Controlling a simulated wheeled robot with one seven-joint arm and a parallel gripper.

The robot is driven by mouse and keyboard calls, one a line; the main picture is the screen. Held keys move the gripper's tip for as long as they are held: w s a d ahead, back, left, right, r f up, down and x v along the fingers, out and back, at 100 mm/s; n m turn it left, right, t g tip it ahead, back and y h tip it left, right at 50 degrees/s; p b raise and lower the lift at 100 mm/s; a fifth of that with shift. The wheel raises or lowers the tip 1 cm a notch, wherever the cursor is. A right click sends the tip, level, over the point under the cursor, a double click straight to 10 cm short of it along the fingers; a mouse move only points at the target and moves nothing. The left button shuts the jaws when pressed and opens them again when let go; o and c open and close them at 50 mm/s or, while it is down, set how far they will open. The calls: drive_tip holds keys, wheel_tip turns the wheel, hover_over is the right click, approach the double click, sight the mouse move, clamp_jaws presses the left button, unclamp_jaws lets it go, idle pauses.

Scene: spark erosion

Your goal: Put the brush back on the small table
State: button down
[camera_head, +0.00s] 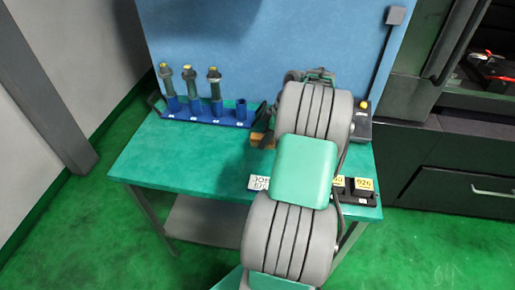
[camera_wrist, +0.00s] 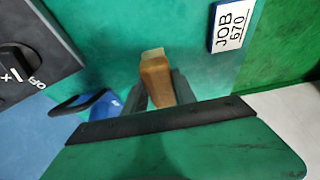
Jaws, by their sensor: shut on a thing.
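The brush (camera_wrist: 155,72) shows in the wrist view as a brown wooden piece with a paler end. My gripper (camera_wrist: 159,88) is shut on it, with one dark finger on each side. In the head view a small part of the brush (camera_head: 261,138) shows left of my arm, over the back middle of the small table (camera_head: 175,160). The table has a green top, which also fills much of the wrist view (camera_wrist: 110,45). My arm hides most of my gripper in the head view. I cannot tell whether the brush touches the table.
A blue rack (camera_head: 205,116) with three yellow-topped tool holders and an empty socket stands at the back left. A white JOB 670 card (camera_head: 259,183) and black blocks with yellow labels (camera_head: 362,190) lie along the front right. The front left of the table is clear.

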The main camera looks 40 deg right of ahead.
sight(258, 156)
drive_tip(key=f, duration=0.1)
drive_tip(key=w+a, duration=0.1)
drive_tip(key=f, duration=0.1)
drive_tip(key=shift+w+a+f+p, duration=0.25)
drive_tip(key=shift+w+f+p, duration=0.05)
drive_tip(key=shift+w+f, duration=0.1)
wheel_tip(258, 156, down, 2)
drive_tip(key=shift+d+f+p, duration=0.1)
drive_tip(key=shift+f+p, duration=0.15)
drive_tip(key=shift+p, duration=0.3)
drive_tip(key=shift+f+b, duration=0.4)
drive_tip(key=c, duration=1)
unclamp_jaws()
drive_tip(key=shift+r, duration=0.1)
